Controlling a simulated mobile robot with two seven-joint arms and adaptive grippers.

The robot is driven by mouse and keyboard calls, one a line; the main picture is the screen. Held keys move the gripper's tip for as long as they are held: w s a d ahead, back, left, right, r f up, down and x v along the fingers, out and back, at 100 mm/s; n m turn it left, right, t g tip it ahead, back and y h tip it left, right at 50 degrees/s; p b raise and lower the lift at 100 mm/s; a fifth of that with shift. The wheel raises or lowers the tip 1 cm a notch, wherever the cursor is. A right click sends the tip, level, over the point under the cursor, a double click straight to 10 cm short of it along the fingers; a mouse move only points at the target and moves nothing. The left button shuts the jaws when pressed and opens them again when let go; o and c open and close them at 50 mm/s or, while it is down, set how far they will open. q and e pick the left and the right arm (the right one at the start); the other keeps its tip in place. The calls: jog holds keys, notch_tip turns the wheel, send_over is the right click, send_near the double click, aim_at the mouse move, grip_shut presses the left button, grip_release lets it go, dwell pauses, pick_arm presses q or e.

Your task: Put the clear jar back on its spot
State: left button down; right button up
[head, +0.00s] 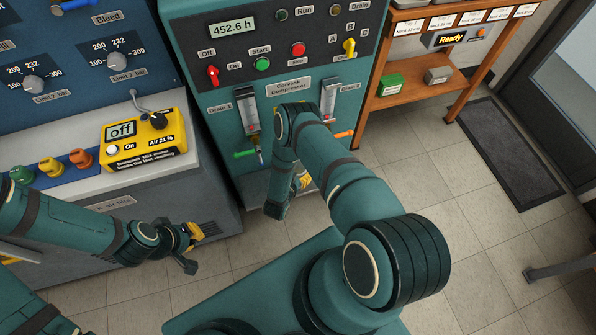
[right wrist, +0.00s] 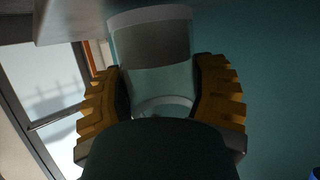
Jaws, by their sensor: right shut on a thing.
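The clear jar (right wrist: 152,50) shows in the right wrist view, see-through with a pale rim. Its lower part is hidden by my own gripper body. My right gripper (right wrist: 165,95) is shut on the jar, with one ribbed yellow finger on each side of it. In the head view my right gripper (head: 303,181) is low in front of the teal compressor (head: 290,88), mostly hidden by my arm; I cannot make out the jar there. My left gripper (head: 194,247) is at the lower left, away from the jar; its finger gap is unclear.
A pale ledge (right wrist: 75,18) is close above the jar's left side in the right wrist view. In the head view a grey bench with a yellow analyser (head: 143,135) stands left. A wooden shelf (head: 425,95) and dark mat (head: 510,160) are right, with open floor between.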

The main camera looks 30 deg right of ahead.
jog(key=shift+f, duration=0.35)
dwell(0.3)
jog(key=o, duration=1.4)
jog(key=shift+c, duration=0.2)
jog(key=v, duration=1.2)
jog(key=shift+w, duration=0.15)
